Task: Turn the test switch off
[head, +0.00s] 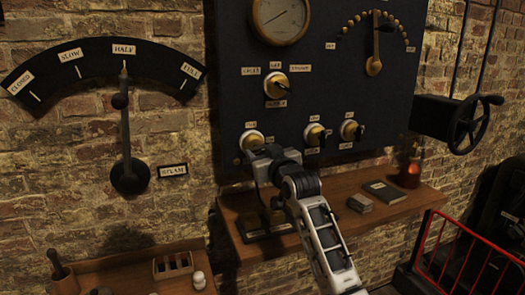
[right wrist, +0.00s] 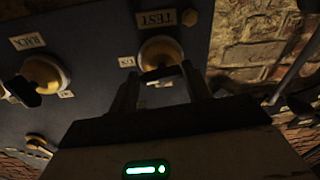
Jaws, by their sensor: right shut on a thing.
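The test switch (head: 250,139) is a round cream and brass rotary knob at the lower left of the dark panel. My right gripper (head: 259,158) reaches up to it and covers its lower part. In the right wrist view the test switch (right wrist: 160,52) sits below an upside-down TEST label (right wrist: 155,18). There, my right gripper (right wrist: 161,78) has one finger on each side of the knob's dark lever, shut on it. The lever's exact angle is hard to read in the dim light. My left gripper is not in view.
Similar switches sit to the right (head: 315,134) and above (head: 274,82).

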